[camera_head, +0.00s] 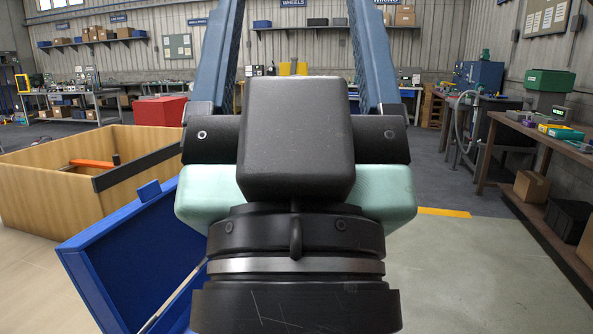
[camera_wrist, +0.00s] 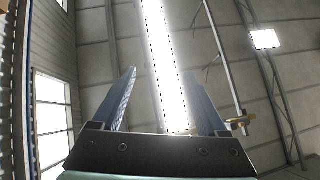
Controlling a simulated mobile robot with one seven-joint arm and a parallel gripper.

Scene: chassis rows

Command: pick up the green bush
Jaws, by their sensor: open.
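My gripper (camera_head: 297,30) rises upright in front of the head camera, its two blue fingers spread wide apart and nothing between them. The fingertips run out of the top of that view. In the wrist view my gripper (camera_wrist: 160,75) is open and empty and faces the ceiling. I cannot make out a green bush in either view. Small coloured parts, some of them green or teal (camera_head: 567,134), lie on the workbench at the right, too small to identify. My gripper is well away from them and hides the middle of the head view.
A wooden bin (camera_head: 45,205) stands at the left with an orange-handled tool inside. An open blue case (camera_head: 110,245) is close at the lower left. A workbench (camera_head: 500,122) with a green box (camera_head: 550,82) lines the right. The floor (camera_head: 470,270) at lower right is clear.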

